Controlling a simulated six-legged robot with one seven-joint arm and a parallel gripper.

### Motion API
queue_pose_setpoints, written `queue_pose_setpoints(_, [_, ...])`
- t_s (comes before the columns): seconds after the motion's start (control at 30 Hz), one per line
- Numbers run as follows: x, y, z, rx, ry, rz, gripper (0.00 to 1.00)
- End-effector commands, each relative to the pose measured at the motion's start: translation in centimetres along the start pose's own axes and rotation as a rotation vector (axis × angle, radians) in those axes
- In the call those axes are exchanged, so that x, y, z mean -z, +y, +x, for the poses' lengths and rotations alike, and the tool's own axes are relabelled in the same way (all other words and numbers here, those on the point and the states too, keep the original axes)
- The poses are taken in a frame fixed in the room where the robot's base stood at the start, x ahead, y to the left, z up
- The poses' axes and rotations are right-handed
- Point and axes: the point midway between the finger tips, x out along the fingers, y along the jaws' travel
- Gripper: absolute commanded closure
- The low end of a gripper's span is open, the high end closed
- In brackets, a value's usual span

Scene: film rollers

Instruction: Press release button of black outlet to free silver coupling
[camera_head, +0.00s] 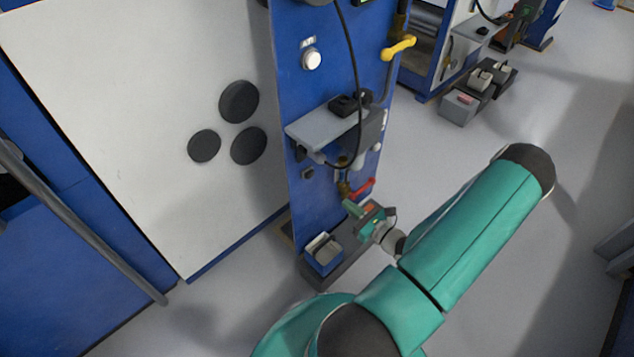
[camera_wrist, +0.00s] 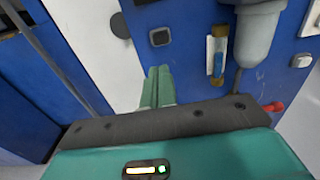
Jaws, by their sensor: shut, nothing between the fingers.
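My gripper (camera_head: 352,208) is shut and empty, its two teal fingers together in front of the lower blue panel (camera_head: 309,210). In the wrist view the fingertips (camera_wrist: 158,72) point up toward the panel, below a small dark square fitting (camera_wrist: 160,37) and apart from it. That fitting also shows in the head view (camera_head: 307,173). I cannot tell whether it is the black outlet. No silver coupling or release button can be made out clearly. A black hose (camera_head: 355,60) hangs down the panel to the brass fitting area, where its end is too small to read.
A grey shelf (camera_head: 322,130) juts from the panel above my gripper. A red lever (camera_head: 363,187) is close by it. A grey bowl (camera_wrist: 257,35) and a sight tube (camera_wrist: 217,55) are to the right. A small bin (camera_head: 324,254) sits below.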

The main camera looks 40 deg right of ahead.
Motion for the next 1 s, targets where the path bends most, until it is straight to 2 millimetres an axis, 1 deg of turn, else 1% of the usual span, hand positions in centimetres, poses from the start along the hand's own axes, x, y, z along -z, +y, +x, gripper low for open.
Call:
queue_pose_setpoints(0.07, [0.0, 0.0, 0.2, 0.0, 0.0, -0.001, 1.0])
queue_pose_setpoints(0.17, [0.0, 0.1, 1.0, -0.002, -0.001, -0.001, 1.0])
queue_pose_setpoints(0.27, [0.0, 0.2, 2.5, -0.003, -0.001, 0.001, 1.0])
queue_pose_setpoints(0.7, [0.0, 0.4, 11.1, -0.002, -0.001, -0.001, 1.0])
queue_pose_setpoints(0.83, [0.0, 0.4, 12.9, -0.002, -0.001, -0.001, 1.0])
queue_pose_setpoints(1.0, [0.0, 0.4, 14.1, -0.001, 0.0, 0.0, 1.0])
